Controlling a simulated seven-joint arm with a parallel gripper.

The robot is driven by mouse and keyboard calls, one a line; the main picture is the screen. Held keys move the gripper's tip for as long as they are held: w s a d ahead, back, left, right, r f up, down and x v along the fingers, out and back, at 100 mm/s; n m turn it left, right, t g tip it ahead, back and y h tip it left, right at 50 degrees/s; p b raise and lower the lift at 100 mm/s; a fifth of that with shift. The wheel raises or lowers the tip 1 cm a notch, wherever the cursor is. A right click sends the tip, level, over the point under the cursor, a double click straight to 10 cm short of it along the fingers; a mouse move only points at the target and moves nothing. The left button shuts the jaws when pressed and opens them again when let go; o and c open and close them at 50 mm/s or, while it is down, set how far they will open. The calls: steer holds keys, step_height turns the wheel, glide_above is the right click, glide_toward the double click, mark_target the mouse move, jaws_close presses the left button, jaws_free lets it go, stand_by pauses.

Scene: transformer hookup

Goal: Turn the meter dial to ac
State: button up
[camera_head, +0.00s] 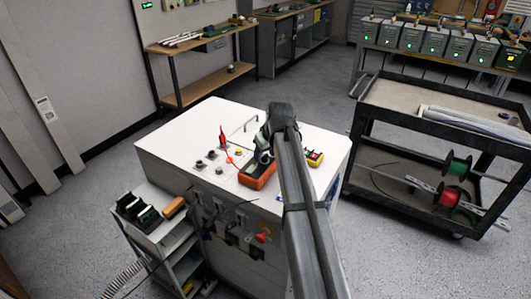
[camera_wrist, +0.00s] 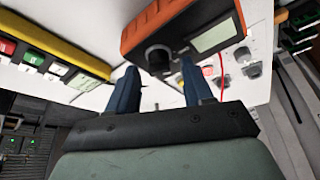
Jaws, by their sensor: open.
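The orange meter (camera_head: 258,178) lies on the white cabinet top, just below my gripper in the head view. In the wrist view the meter (camera_wrist: 134,40) fills the upper middle, with a pale grey-green screen (camera_wrist: 215,37) and a dark round dial (camera_wrist: 158,58). My gripper (camera_wrist: 159,67) is open, with its two blue fingers on either side of the dial in the picture. I cannot tell whether they touch it. The dial's markings are not readable. In the head view my gripper (camera_head: 264,152) partly hides the meter.
A yellow box with red and green buttons (camera_head: 315,158) sits right of the meter on the white cabinet top (camera_head: 180,135). A red lead (camera_head: 229,157) and several dark knobs (camera_head: 208,160) are to its left. A black cart (camera_head: 385,100) stands to the right.

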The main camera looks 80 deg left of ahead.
steer(key=shift+c, duration=0.4)
jaws_close()
steer(key=m+t, duration=0.1)
steer(key=m, duration=0.2)
steer(key=shift+s+m, duration=0.15)
steer(key=shift+m, duration=0.15)
steer(key=shift+m+t, duration=1)
steer(key=shift+m, duration=1.1)
steer(key=shift+o, duration=0.4)
jaws_free()
